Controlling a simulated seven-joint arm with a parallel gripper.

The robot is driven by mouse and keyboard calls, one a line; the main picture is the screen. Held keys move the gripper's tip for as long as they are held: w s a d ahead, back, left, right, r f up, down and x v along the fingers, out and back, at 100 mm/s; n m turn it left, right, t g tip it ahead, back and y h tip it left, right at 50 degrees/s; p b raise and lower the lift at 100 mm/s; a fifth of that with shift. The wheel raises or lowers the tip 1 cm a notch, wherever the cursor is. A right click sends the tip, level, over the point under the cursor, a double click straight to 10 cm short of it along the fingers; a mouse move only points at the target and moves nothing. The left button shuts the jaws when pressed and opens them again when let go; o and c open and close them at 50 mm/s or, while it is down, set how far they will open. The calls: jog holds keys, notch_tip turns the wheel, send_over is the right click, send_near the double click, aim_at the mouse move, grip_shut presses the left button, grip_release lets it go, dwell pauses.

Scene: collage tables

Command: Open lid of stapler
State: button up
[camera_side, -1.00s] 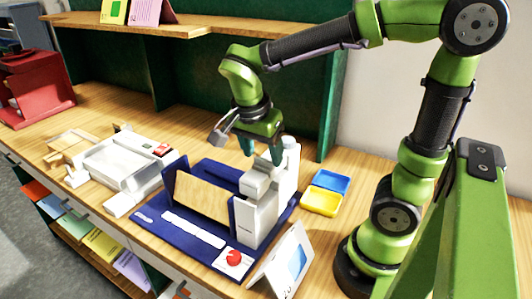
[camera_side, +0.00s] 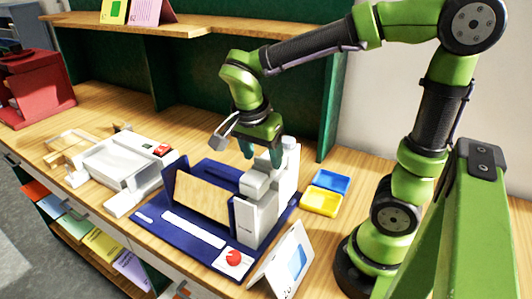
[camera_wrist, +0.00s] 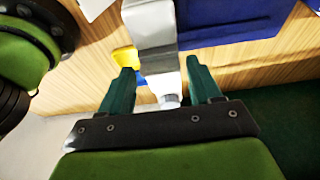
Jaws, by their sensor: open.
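A grey and white upright device (camera_side: 252,217), apparently the stapler, stands at the right end of a dark blue base (camera_side: 180,237). Its stepped grey top (camera_side: 256,182) looks closed down, with a taller white post (camera_side: 290,163) behind. My gripper (camera_side: 262,156) is open, pointing down just above and behind the device's top. In the wrist view, my gripper's dark green fingers (camera_wrist: 160,80) stand either side of the device's white and grey upper part (camera_wrist: 152,22), with gaps visible. I cannot tell whether a finger touches it. The hinge is not clearly seen.
A wooden panel (camera_side: 204,196) stands on the blue base. Blue (camera_side: 331,181) and yellow (camera_side: 322,202) trays lie right of it. A white card stand (camera_side: 284,262) is in front. A white machine (camera_side: 120,166) stands left, and a shelf (camera_side: 190,28) runs behind.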

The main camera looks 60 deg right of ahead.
jog(key=c, duration=0.4)
jog(key=shift+o, duration=0.2)
jog(key=shift+r, duration=0.15)
jog(key=shift+d+r+y, duration=0.3)
jog(key=shift+r, duration=0.1)
jog(key=shift+d+r+y, duration=0.4)
jog(key=shift+r, duration=0.05)
jog(key=shift+d+r, duration=0.1)
